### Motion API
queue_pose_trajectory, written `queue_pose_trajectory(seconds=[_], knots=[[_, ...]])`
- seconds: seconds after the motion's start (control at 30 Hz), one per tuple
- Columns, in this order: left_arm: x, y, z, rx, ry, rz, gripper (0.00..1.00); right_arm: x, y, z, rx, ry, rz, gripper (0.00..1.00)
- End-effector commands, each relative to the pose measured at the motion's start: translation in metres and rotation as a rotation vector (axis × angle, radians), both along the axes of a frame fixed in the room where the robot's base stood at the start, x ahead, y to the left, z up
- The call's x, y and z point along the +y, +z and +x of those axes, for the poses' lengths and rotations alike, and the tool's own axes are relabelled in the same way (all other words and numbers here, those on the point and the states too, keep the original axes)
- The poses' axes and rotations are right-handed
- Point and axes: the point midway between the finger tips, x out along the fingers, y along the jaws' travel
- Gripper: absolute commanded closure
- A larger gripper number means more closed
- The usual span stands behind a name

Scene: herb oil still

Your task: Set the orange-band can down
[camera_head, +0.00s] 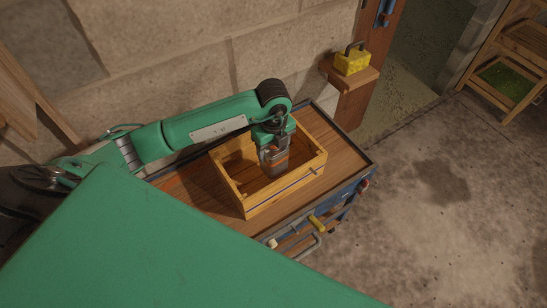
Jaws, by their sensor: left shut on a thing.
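The orange-band can (273,167) is a grey can with an orange band, seen low between the fingers of my left gripper (273,152). My left gripper is shut on it and points down into a wooden crate (287,189). The can is over or inside the crate's opening; I cannot tell whether its base touches the crate floor. The upper part of the can is hidden by the gripper. My right gripper is not in view.
The crate stands on a wooden-topped bench (336,153) with a dark rim. A yellow block with a handle (352,61) sits on a small wooden shelf (349,76) behind. A wooden rack (511,60) stands at the far right. The concrete floor (440,210) is clear.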

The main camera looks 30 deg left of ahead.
Motion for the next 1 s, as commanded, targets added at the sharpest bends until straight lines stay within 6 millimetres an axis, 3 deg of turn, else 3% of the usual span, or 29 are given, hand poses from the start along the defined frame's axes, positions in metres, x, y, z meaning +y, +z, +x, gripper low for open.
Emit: queue_pose_trajectory(seconds=[0.27, 0.53, 0.9, 0.93, 1.0], knots=[[-0.001, -0.019, 0.001, -0.001, 0.000, -0.002, 0.78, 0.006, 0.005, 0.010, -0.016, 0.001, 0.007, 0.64], [0.000, -0.054, 0.000, 0.000, 0.000, -0.001, 0.78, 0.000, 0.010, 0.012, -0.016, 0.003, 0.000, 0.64], [0.000, -0.060, 0.001, -0.003, 0.000, -0.001, 0.78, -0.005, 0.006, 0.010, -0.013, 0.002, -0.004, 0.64], [0.000, -0.061, 0.000, -0.001, 0.000, 0.000, 0.35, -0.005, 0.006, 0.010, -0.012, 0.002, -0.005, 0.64], [0.000, -0.060, 0.000, -0.001, 0.000, 0.000, 0.21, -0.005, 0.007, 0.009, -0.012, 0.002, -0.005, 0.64]])
